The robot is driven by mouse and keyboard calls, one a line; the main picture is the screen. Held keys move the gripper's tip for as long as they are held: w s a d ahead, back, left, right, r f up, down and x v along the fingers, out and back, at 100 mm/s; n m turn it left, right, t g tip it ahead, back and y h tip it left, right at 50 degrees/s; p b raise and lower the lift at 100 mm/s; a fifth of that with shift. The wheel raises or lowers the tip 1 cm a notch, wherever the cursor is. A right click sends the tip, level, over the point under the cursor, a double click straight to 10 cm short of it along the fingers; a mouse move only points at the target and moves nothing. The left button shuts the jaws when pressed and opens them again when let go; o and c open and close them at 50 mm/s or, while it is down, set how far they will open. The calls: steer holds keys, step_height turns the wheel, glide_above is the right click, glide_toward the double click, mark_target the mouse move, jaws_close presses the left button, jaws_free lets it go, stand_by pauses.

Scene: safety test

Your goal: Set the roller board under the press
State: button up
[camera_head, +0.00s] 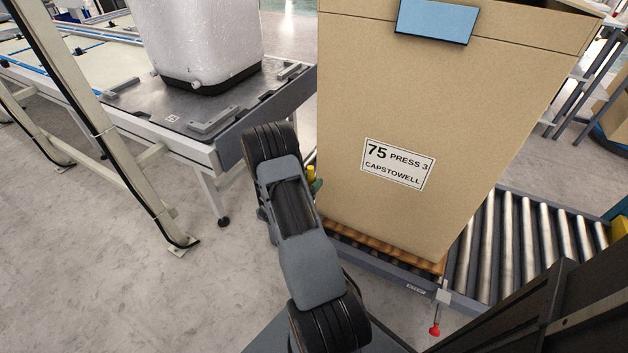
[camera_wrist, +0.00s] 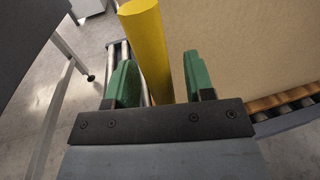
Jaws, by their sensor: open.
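My gripper (camera_head: 316,185) is mostly hidden behind my arm in the head view. In the wrist view my gripper (camera_wrist: 156,75) has its two green fingers apart. A yellow post (camera_wrist: 148,45) shows between and beyond them; I cannot tell whether they touch it. A bit of yellow (camera_head: 311,172) shows beside the gripper in the head view. A tall cardboard box (camera_head: 400,120) labelled "75 PRESS 3 CAPSTOWELL" stands right of my gripper. Under it is a brown slatted wooden base (camera_head: 385,246), also in the wrist view (camera_wrist: 285,101). I cannot identify a separate roller board or a press.
The box stands on a roller conveyor (camera_head: 520,245) with metal rollers. At the upper left, a grey-topped table (camera_head: 135,105) bears a white wrapped load (camera_head: 205,40). Beige frame posts (camera_head: 115,150) stand at the left. The grey floor (camera_head: 90,270) at the lower left is clear.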

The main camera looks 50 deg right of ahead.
steer(key=shift+d, duration=0.75)
steer(key=shift+c, duration=0.5)
jaws_close()
